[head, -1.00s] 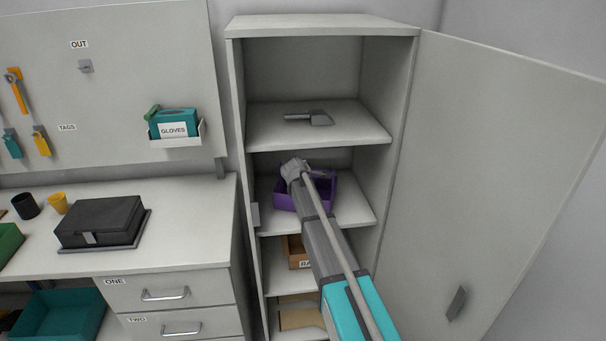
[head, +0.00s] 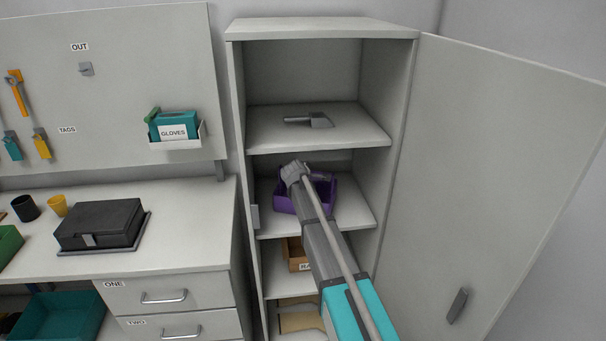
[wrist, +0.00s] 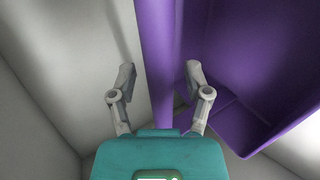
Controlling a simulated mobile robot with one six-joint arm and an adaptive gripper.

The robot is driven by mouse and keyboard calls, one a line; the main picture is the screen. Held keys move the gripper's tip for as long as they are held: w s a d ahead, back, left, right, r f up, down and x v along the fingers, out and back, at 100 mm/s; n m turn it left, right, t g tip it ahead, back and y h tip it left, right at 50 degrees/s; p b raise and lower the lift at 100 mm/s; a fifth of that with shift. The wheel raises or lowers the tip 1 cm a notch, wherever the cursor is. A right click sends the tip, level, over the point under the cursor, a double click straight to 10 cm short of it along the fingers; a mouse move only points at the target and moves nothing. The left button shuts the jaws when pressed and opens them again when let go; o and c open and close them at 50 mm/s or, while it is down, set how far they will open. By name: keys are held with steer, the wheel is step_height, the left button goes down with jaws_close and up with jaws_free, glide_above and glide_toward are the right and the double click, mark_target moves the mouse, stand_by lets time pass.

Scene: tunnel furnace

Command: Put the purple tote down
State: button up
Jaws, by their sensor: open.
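The purple tote (head: 284,203) stands on the cabinet's second shelf (head: 345,222) in the head view, partly hidden behind my arm. In the wrist view the tote (wrist: 235,65) fills the right side, with one wall running between my fingers. My gripper (wrist: 161,85) is open, one finger on each side of that wall, with a visible gap at the left finger. The right finger is over the tote's inside; whether it touches the wall I cannot tell. In the head view my gripper is at the tote, its fingertips hidden by the arm.
The cabinet door (head: 500,170) stands open at the right. A grey scoop-like tool (head: 312,121) lies on the shelf above. A brown box (head: 294,255) is on the shelf below. A workbench (head: 190,220) with a black case (head: 100,222) stands at the left.

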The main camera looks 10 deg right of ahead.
steer(key=shift+r, duration=0.1)
steer(key=p+v, duration=0.6)
steer(key=v, duration=0.6)
stand_by(0.5)
steer(key=s+d+f+m+g+y, duration=0.1)
steer(key=s+f+m+g, duration=0.2)
steer(key=s, duration=0.8)
steer(key=s+d+f+m+g+y, duration=0.2)
steer(key=s+m, duration=0.4)
steer(key=s, duration=0.6)
steer(key=s+d+f+m+g+y, duration=0.1)
steer(key=s+f+m+g, duration=0.3)
steer(key=s, duration=0.7)
steer(key=shift+s+d+g+y, duration=0.35)
steer(key=shift+d+g, duration=0.3)
steer(key=shift+g, duration=0.25)
